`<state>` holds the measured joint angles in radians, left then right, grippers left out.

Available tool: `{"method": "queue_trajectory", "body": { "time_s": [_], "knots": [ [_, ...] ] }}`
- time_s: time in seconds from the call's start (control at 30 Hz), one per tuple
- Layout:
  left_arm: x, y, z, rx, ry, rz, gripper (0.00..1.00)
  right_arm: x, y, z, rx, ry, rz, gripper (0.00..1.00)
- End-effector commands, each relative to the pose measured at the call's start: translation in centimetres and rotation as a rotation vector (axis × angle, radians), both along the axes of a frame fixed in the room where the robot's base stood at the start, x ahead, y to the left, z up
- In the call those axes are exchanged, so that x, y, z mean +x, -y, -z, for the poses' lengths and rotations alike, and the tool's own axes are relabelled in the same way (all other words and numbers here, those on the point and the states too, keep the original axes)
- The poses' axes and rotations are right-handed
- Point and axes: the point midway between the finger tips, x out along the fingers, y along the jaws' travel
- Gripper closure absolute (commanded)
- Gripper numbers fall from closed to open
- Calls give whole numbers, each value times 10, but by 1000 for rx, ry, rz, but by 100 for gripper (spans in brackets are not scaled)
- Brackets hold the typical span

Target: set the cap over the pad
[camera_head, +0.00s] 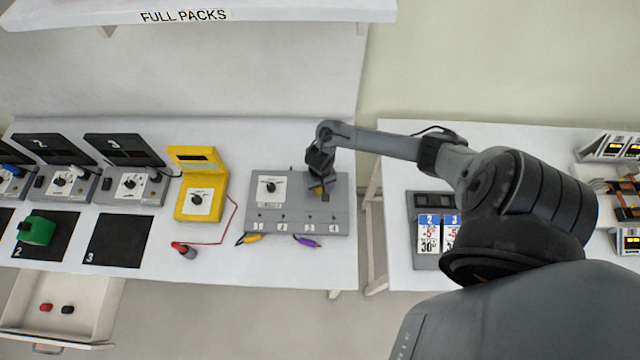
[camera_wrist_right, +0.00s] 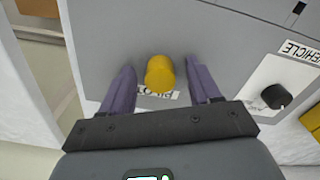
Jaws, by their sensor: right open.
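A small yellow cap (camera_wrist_right: 160,74) stands on the grey panel box beside a white "PILOT" label in the right wrist view. In the head view the cap (camera_head: 318,190) shows just below my right gripper (camera_head: 319,178). In the wrist view my right gripper (camera_wrist_right: 160,66) is open, its two fingers on either side of the cap with gaps between. My left gripper is not in view.
The grey panel box (camera_head: 343,218) has a knob with a white label at its left and yellow and purple plugs at its front. A yellow meter (camera_head: 184,207) with a red lead stands to the left. A gap separates this table from the right one.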

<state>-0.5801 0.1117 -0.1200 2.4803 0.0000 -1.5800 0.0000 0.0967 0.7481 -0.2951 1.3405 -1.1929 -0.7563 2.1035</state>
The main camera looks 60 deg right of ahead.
Motion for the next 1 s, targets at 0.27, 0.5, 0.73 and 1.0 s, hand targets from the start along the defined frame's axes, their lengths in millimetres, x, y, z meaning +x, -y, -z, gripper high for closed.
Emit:
{"method": "queue_trajectory", "body": {
  "time_s": [0.27,0.5,0.73,1.0],
  "knots": [
    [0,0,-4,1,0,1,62,1,1,-11,0,1,0,38],
    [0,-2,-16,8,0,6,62,1,0,-50,-1,2,-1,38],
    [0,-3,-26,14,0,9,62,1,0,-87,-1,1,-2,38],
    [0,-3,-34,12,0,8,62,0,0,-107,0,0,-1,38]
  ]
}}
